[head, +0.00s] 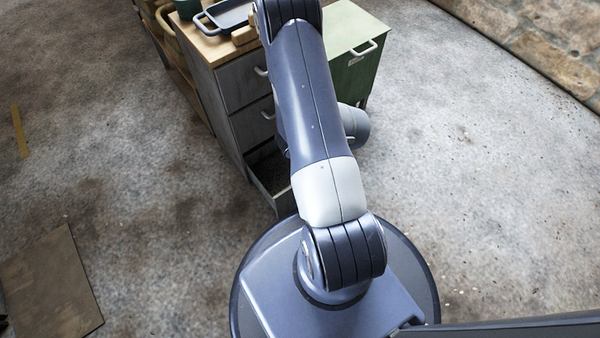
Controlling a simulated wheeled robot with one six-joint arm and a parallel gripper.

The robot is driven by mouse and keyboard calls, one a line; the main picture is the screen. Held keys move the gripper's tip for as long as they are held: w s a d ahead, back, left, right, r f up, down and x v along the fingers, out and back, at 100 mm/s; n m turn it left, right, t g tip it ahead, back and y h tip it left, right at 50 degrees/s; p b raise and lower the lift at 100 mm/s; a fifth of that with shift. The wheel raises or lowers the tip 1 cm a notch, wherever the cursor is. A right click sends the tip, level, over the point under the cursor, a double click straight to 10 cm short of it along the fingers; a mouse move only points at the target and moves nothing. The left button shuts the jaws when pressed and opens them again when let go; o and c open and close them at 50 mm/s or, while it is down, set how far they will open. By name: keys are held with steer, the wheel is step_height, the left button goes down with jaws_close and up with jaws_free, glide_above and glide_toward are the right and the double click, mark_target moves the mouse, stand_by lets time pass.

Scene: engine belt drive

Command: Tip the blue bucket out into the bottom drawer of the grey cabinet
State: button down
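The grey cabinet (232,84) stands beyond my base, with a light wood top and handled drawer fronts. Its bottom drawer (263,189) is pulled out towards me. My arm covers the right part of this drawer, and I cannot see what lies in it. My gripper is hidden behind my arm or out of the picture. I cannot make out a blue bucket. A rounded grey-blue part (355,124) shows right of my arm, and I cannot tell whether it is mine.
A blue tray-like item (234,16) with a handle lies on the cabinet top, beside a dark green round item (187,8). A green cabinet (352,78) stands to the right. A brown mat (52,283) lies at lower left. The floor on the right is clear.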

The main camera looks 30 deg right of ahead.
steer(key=shift+a+b, duration=0.15)
steer(key=shift+b, duration=0.15)
steer(key=shift+a+f+h+b, duration=0.1)
steer(key=shift+f+h+b, duration=0.15)
steer(key=shift+h+b, duration=0.2)
steer(key=shift+w+a+f+h+b, duration=0.15)
steer(key=shift+a+f+h+b, duration=0.45)
steer(key=shift+b, duration=0.9)
steer(key=shift+d, duration=0.1)
